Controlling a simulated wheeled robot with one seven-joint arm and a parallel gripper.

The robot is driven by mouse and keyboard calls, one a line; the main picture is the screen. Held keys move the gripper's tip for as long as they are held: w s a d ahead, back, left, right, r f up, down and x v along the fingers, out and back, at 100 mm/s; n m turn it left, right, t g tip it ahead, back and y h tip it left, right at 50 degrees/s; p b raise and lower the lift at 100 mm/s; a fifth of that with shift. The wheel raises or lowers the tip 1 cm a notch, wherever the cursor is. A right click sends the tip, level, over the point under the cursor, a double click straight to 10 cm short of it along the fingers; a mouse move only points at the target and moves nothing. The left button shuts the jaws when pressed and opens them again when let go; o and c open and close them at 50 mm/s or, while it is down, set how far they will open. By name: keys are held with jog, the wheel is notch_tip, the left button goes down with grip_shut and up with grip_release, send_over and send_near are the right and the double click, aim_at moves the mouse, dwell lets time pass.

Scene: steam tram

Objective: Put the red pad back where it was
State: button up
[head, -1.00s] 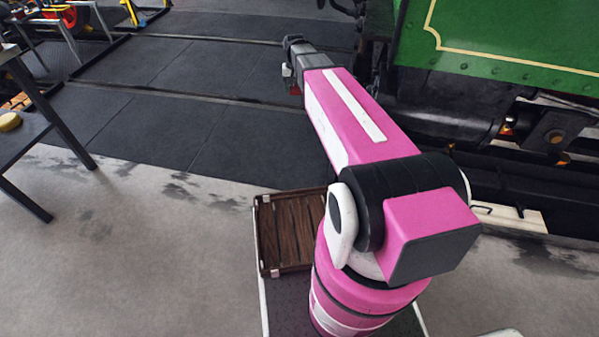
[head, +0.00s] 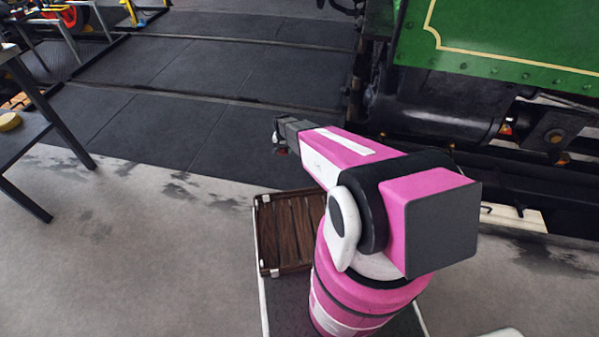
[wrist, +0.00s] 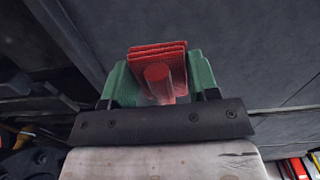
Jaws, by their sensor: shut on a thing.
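The red pad (wrist: 158,56) is a block with ridged layers and a round red stub. In the wrist view it sits between the green fingers of my gripper (wrist: 160,78), which is shut on it. In the head view my gripper (head: 279,138) is held out over the dark floor plates, beyond the wooden tray. Only a small red bit of the pad (head: 282,152) shows there, under the gripper. I cannot make out the place where the pad was before.
A brown wooden tray (head: 258,238) lies beside my arm's foot and looks empty where visible. The green steam tram (head: 520,40) stands at the right. A dark-framed table (head: 45,100) with a yellow round thing (head: 9,121) is at the left. The floor between is clear.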

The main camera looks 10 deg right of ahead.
notch_tip(320, 180, down, 11)
jog(key=s+a, duration=0.1)
jog(key=s, duration=0.1)
send_over(299, 172)
jog(key=shift+m, duration=0.3)
notch_tip(299, 172, down, 7)
jog(key=shift+w+d, duration=0.1)
jog(key=shift+f, duration=1.95)
jog(key=shift+f, duration=0.15)
jog(key=o, duration=0.8)
jog(key=shift+o, duration=0.2)
